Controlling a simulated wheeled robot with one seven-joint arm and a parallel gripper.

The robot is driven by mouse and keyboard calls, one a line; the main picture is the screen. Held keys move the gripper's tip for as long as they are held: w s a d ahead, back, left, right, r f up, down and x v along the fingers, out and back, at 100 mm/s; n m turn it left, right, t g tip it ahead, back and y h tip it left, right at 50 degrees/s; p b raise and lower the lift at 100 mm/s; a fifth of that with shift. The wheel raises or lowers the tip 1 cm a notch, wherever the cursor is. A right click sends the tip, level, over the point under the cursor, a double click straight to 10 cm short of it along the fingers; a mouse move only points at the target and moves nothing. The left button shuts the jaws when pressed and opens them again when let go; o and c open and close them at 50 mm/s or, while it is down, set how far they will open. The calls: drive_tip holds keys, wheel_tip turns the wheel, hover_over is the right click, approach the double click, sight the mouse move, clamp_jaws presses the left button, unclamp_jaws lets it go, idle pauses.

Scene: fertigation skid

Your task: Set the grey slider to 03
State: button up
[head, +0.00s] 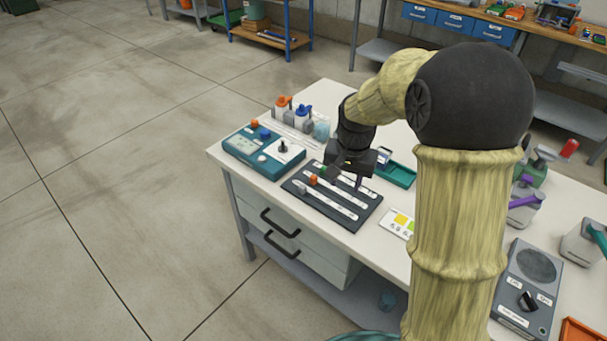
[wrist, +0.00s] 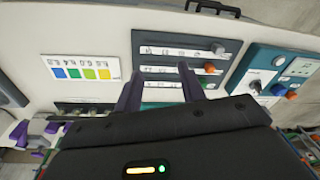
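A dark slider panel (head: 352,222) lies on the white bench and has three pale tracks. The grey slider (head: 300,188) is at the left end of the nearest track. In the wrist view the grey slider (wrist: 217,48) is at the right end of the top track. The orange slider (wrist: 209,69) is on the middle track. The track numbers are too small to read. My gripper (wrist: 160,76) is open and empty, its two fingers apart over the panel's middle and far tracks. In the head view my gripper (head: 342,179) hangs above the panel, beside the orange slider (head: 313,180).
A teal control box (head: 250,152) stands just left of the panel. A green tray (head: 397,175) is behind it, and a card with coloured squares (head: 399,223) is to its right. Orange and blue-topped items (head: 293,112) stand at the back left.

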sight(303, 186)
drive_tip(key=w+a+r+m+g+p, duration=0.1)
drive_tip(key=w+a+r+m+p, duration=0.2)
drive_tip(key=w+a, duration=0.7)
drive_tip(key=shift+w+a+r+m+p, duration=0.4)
drive_tip(key=shift+r+p, duration=0.3)
drive_tip(key=shift+p, duration=0.4)
drive_tip(key=shift+s, duration=0.1)
wheel_tip(303, 186, down, 17)
drive_tip(key=shift+d+f+p, duration=0.1)
drive_tip(key=shift+f+p, duration=0.05)
drive_tip(key=shift+p, duration=0.45)
clamp_jaws()
